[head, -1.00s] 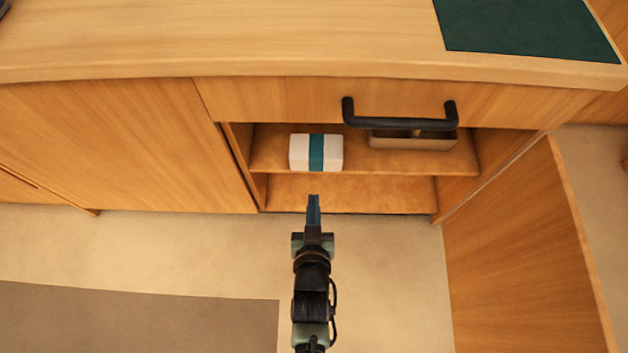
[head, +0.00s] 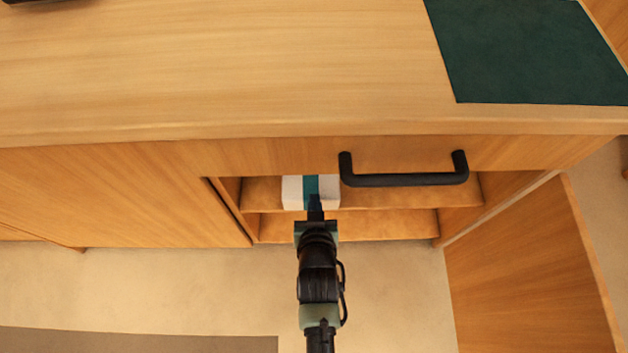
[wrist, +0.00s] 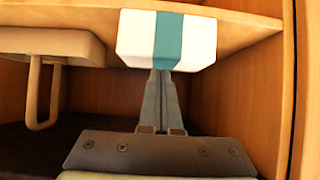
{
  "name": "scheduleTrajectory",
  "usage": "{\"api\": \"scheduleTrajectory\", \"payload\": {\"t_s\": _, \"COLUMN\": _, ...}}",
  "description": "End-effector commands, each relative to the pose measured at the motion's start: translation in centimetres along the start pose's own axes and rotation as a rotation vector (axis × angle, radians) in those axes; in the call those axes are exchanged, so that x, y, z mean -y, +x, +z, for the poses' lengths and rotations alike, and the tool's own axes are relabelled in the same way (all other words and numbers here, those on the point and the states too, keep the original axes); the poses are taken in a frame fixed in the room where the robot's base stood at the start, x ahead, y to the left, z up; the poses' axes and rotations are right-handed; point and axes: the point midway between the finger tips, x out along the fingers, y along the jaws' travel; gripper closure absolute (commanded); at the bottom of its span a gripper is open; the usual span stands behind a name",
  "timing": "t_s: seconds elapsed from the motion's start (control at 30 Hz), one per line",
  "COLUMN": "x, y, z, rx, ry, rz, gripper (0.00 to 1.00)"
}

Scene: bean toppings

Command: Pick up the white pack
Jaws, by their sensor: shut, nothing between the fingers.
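The white pack (head: 293,192) with a teal band sits on the upper shelf of the open cabinet, just under the countertop, in the head view. Its top is partly cut off by the cabinet front. In the wrist view the pack (wrist: 137,38) is at the top centre, large and close. My gripper (head: 315,203) is at the pack's near face, in line with the teal band. In the wrist view the fingers (wrist: 163,75) are shut together and empty, with their tips at the pack's edge. I cannot tell whether they touch it.
A black bar handle (head: 404,179) juts from the cabinet front, right of the pack. A beige container (wrist: 45,43) is beside the pack in the wrist view. The shelf board (wrist: 240,32) and cabinet side wall (wrist: 240,95) are close. A wooden panel (head: 535,265) stands at right.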

Motion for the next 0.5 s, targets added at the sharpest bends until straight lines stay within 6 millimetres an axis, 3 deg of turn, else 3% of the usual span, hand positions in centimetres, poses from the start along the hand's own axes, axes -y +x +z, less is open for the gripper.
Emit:
{"api": "scheduleTrajectory", "payload": {"t_s": 0.1, "x": 0.0, "y": 2.2, "z": -1.3, "rx": -0.003, "ry": 0.001, "rz": 0.001, "gripper": 1.00}}
{"api": "scheduleTrajectory", "payload": {"t_s": 0.33, "x": 0.0, "y": 5.0, "z": -3.2, "rx": -0.001, "ry": 0.001, "rz": 0.000, "gripper": 1.00}}
{"api": "scheduleTrajectory", "payload": {"t_s": 0.5, "x": 0.0, "y": 5.4, "z": -1.9, "rx": 0.001, "ry": 0.000, "rz": 0.001, "gripper": 1.00}}
